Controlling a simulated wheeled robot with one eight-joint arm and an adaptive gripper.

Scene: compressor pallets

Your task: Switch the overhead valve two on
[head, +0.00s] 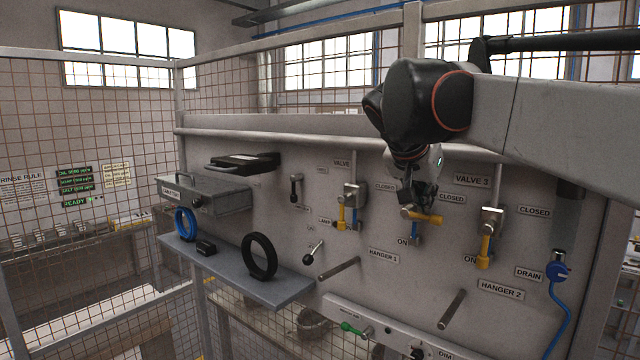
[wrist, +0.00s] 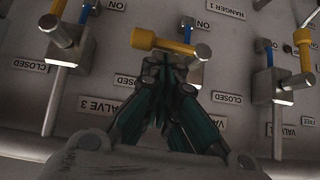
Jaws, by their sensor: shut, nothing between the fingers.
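The middle valve, between the valve at left and VALVE 3, has a yellow handle (head: 425,217) lying nearly level, pointing right toward a CLOSED label (head: 452,199). Its ON label (head: 403,241) is below. Its own name label is not visible behind my gripper. In the wrist view, which is upside down, the handle (wrist: 158,44) points left. My gripper (head: 418,203) is shut and empty, with its fingertips right at the handle, on its upper side; I cannot tell whether they touch. The fingertips (wrist: 172,65) also show in the wrist view.
The valve at left (head: 342,213) and VALVE 3 (head: 487,245) have yellow handles hanging down. Hanger pegs (head: 340,268) stick out below. A shelf with rings (head: 262,290) is at lower left, and a blue drain hose (head: 556,300) at right.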

